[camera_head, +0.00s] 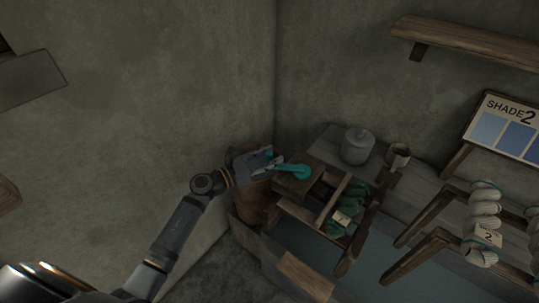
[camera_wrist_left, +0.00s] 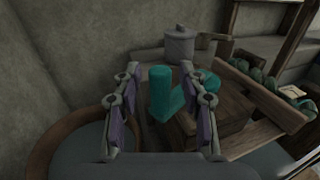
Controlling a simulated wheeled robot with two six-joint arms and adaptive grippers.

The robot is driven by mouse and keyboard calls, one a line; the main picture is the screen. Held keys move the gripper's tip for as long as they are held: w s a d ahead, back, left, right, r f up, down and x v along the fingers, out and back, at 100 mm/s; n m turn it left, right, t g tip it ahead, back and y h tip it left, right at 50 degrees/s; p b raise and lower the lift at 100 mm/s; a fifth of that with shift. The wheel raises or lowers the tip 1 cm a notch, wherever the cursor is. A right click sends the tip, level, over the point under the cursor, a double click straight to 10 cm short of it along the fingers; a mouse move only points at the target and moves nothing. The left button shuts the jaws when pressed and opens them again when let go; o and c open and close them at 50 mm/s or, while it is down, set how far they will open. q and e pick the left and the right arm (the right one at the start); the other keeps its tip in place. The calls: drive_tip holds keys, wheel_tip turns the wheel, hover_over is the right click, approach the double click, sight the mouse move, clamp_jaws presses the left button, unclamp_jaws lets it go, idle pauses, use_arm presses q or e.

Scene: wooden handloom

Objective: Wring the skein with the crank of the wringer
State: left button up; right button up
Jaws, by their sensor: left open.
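The teal crank (camera_head: 293,171) sits on the wooden block of the wringer (camera_head: 296,186), in the room's corner. In the left wrist view its upright handle (camera_wrist_left: 160,92) stands between the two fingers of my left gripper (camera_wrist_left: 160,72), with gaps on both sides. My left gripper (camera_head: 266,163) is open and reaches the crank from the left in the head view. A dark green skein (camera_head: 351,200) with a pale tag hangs in the wooden frame; it also shows at the right in the left wrist view (camera_wrist_left: 262,81). My right gripper is out of view.
A grey lidded pot (camera_head: 357,146) and a mug (camera_head: 398,156) stand behind the wringer. A brown barrel-like container (camera_head: 251,206) is below my left gripper. White skeins (camera_head: 484,207) hang on a rack at the right, near a shade board (camera_head: 504,127). Walls close in behind.

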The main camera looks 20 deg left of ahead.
use_arm(q)
clamp_jaws()
idle(0.5)
drive_tip(key=shift+f, duration=0.1)
drive_tip(key=shift+w+d+b, duration=0.1)
drive_tip(key=shift+w+b, duration=0.1)
drive_tip(key=shift+b, duration=0.1)
drive_tip(key=shift+w+m+g+h, duration=0.1)
drive_tip(key=shift+m+g+h, duration=0.2)
